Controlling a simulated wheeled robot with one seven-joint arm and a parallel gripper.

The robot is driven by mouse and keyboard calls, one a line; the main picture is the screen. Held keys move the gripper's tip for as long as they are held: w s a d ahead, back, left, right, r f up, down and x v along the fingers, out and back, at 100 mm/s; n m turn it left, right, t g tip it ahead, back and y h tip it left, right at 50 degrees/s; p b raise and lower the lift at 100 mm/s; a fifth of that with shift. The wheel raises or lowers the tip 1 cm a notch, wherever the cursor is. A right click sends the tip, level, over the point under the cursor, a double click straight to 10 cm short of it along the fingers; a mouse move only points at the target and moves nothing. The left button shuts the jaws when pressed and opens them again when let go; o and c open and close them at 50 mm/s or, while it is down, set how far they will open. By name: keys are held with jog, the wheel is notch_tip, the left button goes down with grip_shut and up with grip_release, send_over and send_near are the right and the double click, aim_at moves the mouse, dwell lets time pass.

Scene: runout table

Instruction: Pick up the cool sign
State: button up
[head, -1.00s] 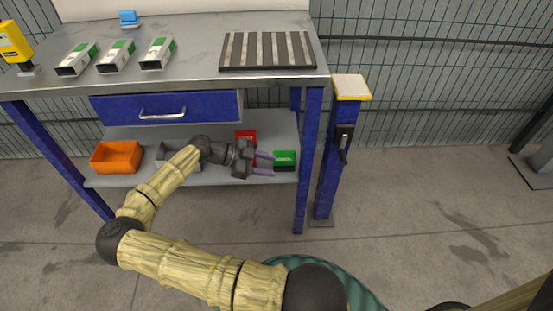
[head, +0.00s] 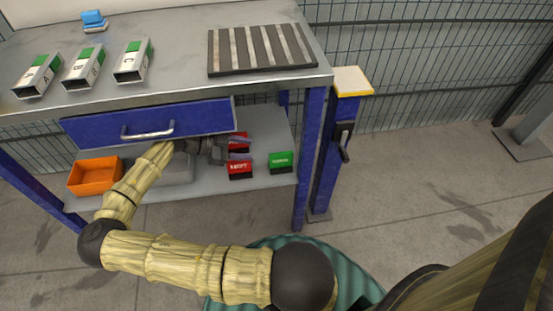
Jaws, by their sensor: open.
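Small signs stand on the lower shelf. A green sign (head: 281,161) with small pale lettering, too small to read surely, is at the shelf's right end. A red sign (head: 240,170) with white lettering stands to its left. Another red sign (head: 238,135) is farther back, partly hidden by my gripper.
An orange bin (head: 95,177) and a grey bin (head: 174,172), partly behind my arm, are on the shelf's left. The blue drawer (head: 150,122) hangs above. A blue table leg (head: 308,160) bounds the right. Three lettered cartons and a slatted mat (head: 262,48) are on top.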

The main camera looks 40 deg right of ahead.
aim_at(278, 154)
jog(key=shift+w+a, duration=0.1)
jog(key=b+x, duration=0.2)
jog(key=x, duration=0.4)
jog(key=shift+d, duration=0.3)
jog(key=shift+s+f, duration=0.15)
jog(key=shift+s, duration=0.05)
jog(key=shift+d, duration=0.1)
